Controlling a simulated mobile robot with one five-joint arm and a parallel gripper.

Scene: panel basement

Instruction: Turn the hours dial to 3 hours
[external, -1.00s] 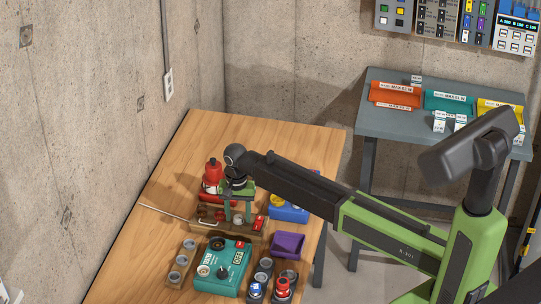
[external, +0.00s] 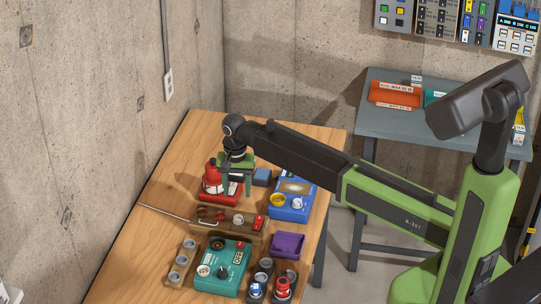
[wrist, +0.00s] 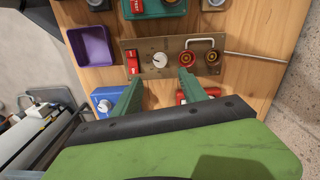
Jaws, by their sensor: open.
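A brown panel (external: 215,228) lies on the wooden table. In the wrist view it carries a white dial (wrist: 159,60) with a pointer, a red switch (wrist: 132,62), a light handle and two round red-and-gold parts (wrist: 186,58). Its lettering is too small to read, so I cannot tell whether this dial is the hours dial. My gripper (external: 237,190) is open and empty, just beyond the panel's far side, near a red device (external: 210,192). In the wrist view the green fingertips (wrist: 160,78) are spread, with the white dial showing between and ahead of them, apart from them.
A teal box (external: 212,285) with a dark knob, a purple bin (external: 288,244), a blue box (external: 290,208) with yellow and white parts, and a three-hole block (external: 182,262) surround the panel. A thin rod (external: 165,212) sticks out left. The far table end is clear.

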